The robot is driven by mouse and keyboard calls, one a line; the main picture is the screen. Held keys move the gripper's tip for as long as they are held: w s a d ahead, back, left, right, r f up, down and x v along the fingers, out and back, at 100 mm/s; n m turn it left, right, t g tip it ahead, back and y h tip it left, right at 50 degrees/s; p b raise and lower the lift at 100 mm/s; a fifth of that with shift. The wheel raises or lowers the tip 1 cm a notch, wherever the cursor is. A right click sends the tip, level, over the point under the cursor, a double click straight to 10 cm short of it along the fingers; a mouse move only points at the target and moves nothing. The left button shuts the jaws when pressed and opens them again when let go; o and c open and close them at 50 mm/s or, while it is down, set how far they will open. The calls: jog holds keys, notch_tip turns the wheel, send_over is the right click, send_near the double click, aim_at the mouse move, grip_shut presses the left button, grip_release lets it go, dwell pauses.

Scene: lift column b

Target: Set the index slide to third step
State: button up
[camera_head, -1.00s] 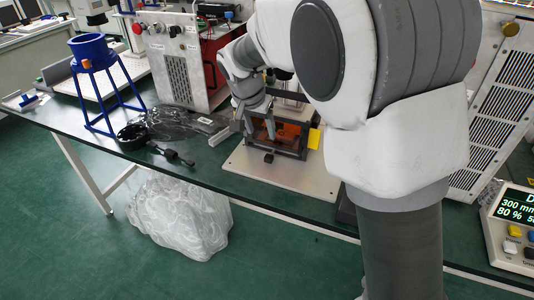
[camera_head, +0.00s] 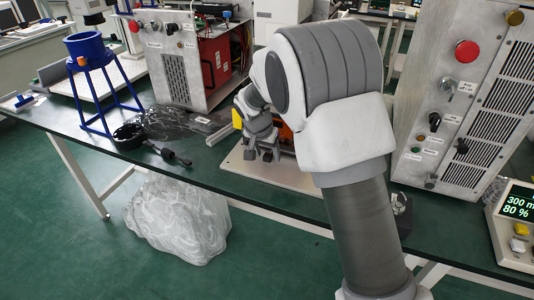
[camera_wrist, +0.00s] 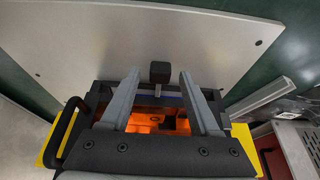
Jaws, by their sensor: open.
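In the wrist view, a dark frame-like device with an orange interior (camera_wrist: 150,122) lies below my gripper. A black square knob (camera_wrist: 160,72) on a short stem sticks out from its edge over the metal plate. I cannot tell for sure that this is the index slide's handle, and no step marks are readable. My gripper (camera_wrist: 160,78) is open. Its two grey fingers appear on either side of the knob, with gaps on both sides. In the head view, my gripper (camera_head: 262,154) points down in front of the device, whose orange part (camera_head: 286,131) is mostly hidden by my arm.
The light metal base plate (camera_head: 238,166) lies on the dark bench near its front edge. A blue stand (camera_head: 88,70), a black ring-like tool (camera_head: 130,135) and clear film (camera_head: 175,122) are to the left. A control cabinet (camera_head: 440,110) stands to the right.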

grip_shut()
dwell(1.4)
